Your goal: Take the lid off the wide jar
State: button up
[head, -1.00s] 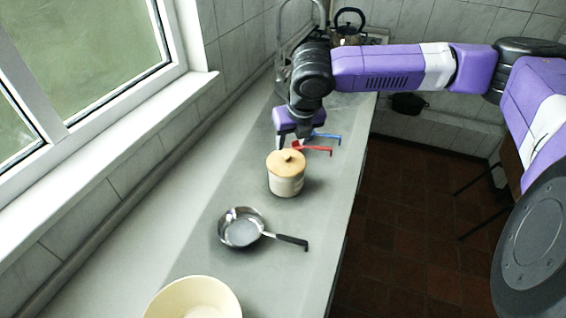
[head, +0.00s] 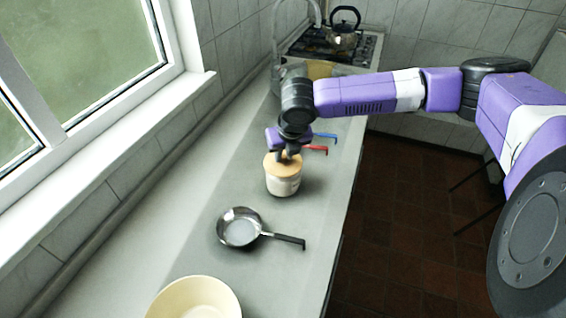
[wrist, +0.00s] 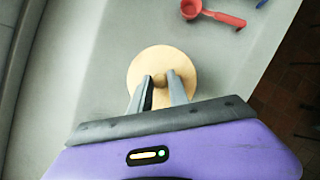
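The wide jar (head: 283,186) is cream, with print on its side, and stands upright on the counter. Its round tan wooden lid (head: 272,168) sits on top; in the wrist view the lid (wrist: 140,68) is seen from above, with a small round knob (wrist: 160,80) at its middle. My gripper (head: 287,156) is over the lid, pointing down at the knob. In the wrist view the two fingertips of my gripper (wrist: 160,77) stand on either side of the knob. I cannot tell whether they press on it.
A steel pan (head: 240,229) with a black handle and a cream bowl (head: 195,298) stand nearer on the counter. A red ladle (wrist: 212,15) and a blue-handled tool (head: 325,136) lie behind the jar. A kettle (head: 343,37) is on the hob at the back.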

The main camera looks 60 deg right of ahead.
grip_shut()
jog(key=shift+r, duration=0.15)
